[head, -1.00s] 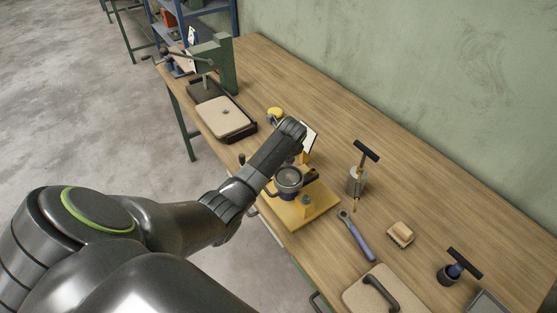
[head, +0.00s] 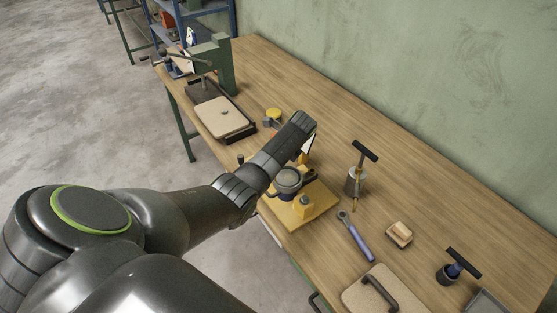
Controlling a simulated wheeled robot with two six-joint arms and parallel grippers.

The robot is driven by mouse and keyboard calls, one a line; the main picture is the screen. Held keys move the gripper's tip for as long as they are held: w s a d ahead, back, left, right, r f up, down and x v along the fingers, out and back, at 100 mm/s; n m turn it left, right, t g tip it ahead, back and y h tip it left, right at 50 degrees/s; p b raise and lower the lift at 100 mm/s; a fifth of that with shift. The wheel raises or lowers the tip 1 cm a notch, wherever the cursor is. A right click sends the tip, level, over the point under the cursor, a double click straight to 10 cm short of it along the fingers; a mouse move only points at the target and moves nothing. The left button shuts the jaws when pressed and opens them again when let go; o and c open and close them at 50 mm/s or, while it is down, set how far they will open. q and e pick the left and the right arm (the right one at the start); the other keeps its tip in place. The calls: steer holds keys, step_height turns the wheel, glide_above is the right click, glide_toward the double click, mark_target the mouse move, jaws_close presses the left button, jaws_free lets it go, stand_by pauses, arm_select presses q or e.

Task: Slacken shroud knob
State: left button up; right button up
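A yellow fixture (head: 317,207) stands on the bench in the head view, with a round dark-rimmed metal part (head: 288,180) on it and a small yellow block (head: 303,207) at its front. I cannot tell which part is the shroud knob; my arm covers some of the fixture's far left side. My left arm reaches in from the lower left, its end above and behind the round part. The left gripper's fingers are hidden behind the arm's end, so their opening and any contact do not show. My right gripper is out of view.
A blue-handled wrench (head: 358,238), a T-handled tool in a metal holder (head: 356,180) and a small brush-like block (head: 399,234) lie right of the fixture. A green press (head: 224,66) and a tan-topped tray (head: 221,117) stand beyond. The bench near the wall is clear.

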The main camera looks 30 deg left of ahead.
arm_select(q)
steer(key=shift+a, duration=0.1)
stand_by(0.3)
steer(key=o, duration=1)
